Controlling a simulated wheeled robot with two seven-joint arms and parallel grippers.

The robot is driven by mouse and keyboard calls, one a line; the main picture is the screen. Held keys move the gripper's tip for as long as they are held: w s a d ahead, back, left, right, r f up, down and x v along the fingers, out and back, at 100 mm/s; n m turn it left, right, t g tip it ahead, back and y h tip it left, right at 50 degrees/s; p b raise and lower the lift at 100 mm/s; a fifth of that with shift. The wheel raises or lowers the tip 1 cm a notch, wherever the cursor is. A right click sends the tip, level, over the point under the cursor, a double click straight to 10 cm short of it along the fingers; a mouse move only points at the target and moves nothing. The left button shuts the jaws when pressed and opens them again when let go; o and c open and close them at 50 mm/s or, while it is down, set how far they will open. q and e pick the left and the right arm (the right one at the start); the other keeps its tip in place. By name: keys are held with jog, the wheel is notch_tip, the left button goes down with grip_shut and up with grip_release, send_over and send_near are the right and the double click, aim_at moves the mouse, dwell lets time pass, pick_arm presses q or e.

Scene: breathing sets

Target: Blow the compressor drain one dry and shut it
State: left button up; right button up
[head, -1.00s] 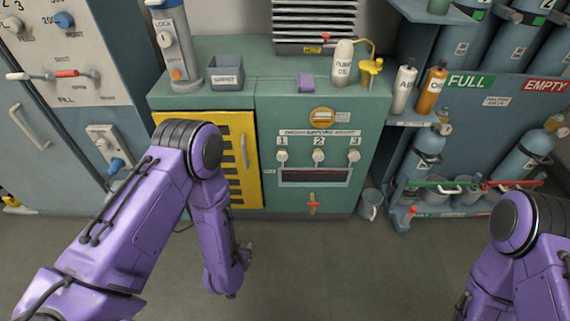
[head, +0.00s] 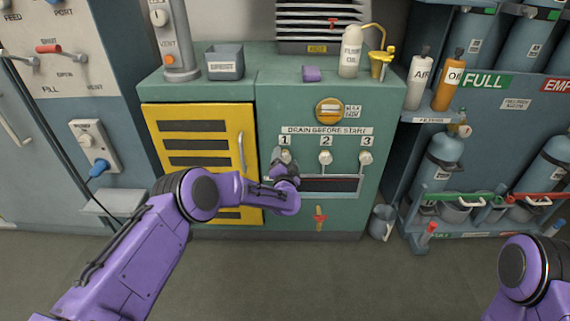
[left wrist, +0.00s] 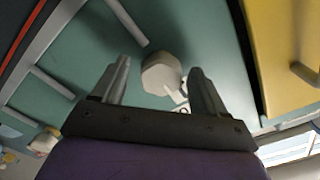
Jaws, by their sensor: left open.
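Three pale drain knobs sit in a row on the green compressor cabinet (head: 240,90), under the label "DRAIN BEFORE START". Drain one, under the number 1, is largely hidden in the head view behind my left gripper (head: 285,163). Drain two (head: 325,158) and drain three (head: 365,158) are in plain view. In the left wrist view a pale rounded knob (left wrist: 162,74) shows between the two spread fingers of my left gripper (left wrist: 158,80). The fingers are open and hold nothing. A dark slot with a red line (head: 335,183) lies below the knobs. My right gripper is out of view.
A red-handled valve (head: 320,217) is low on the cabinet front. The yellow louvred door (head: 202,125) with its vertical handle is left of the knobs, close to my left forearm. The cylinder rack (head: 480,125) is further right.

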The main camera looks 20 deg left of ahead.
pick_arm(q)
jog(key=shift+w+a, duration=0.15)
jog(key=shift+w, duration=0.1)
jog(key=c, duration=1.1)
jog(key=shift+o, duration=0.2)
